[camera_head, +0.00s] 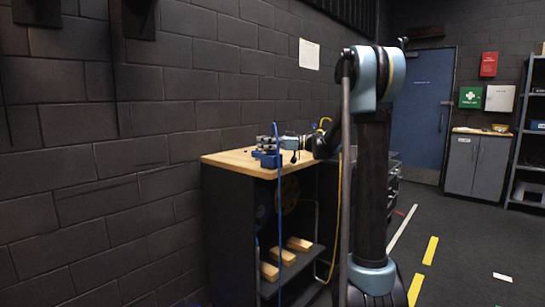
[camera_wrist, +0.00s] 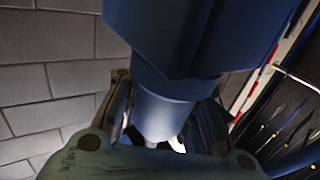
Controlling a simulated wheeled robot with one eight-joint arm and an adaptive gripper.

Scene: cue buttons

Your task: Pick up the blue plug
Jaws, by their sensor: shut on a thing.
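The blue plug (camera_wrist: 195,35) fills the upper middle of the wrist view. It has a wide, faceted dark blue body and a narrower, lighter blue round neck (camera_wrist: 165,108). My gripper (camera_wrist: 165,115) is shut on the neck, with one finger on each side. The plug's far end is cut off by the top of the frame. In the head view my gripper (camera_head: 296,143) is small, just above the wooden bench top, beside a blue and grey object (camera_head: 267,150). I cannot tell the plug from that object there.
The wooden bench top (camera_head: 225,159) is bare on its left part. A blue cable (camera_head: 279,215) hangs in front of the bench, and a yellow cable (camera_head: 341,215) hangs to its right. Wooden blocks (camera_head: 283,257) lie on the shelf below. A brick wall (camera_head: 110,150) stands behind.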

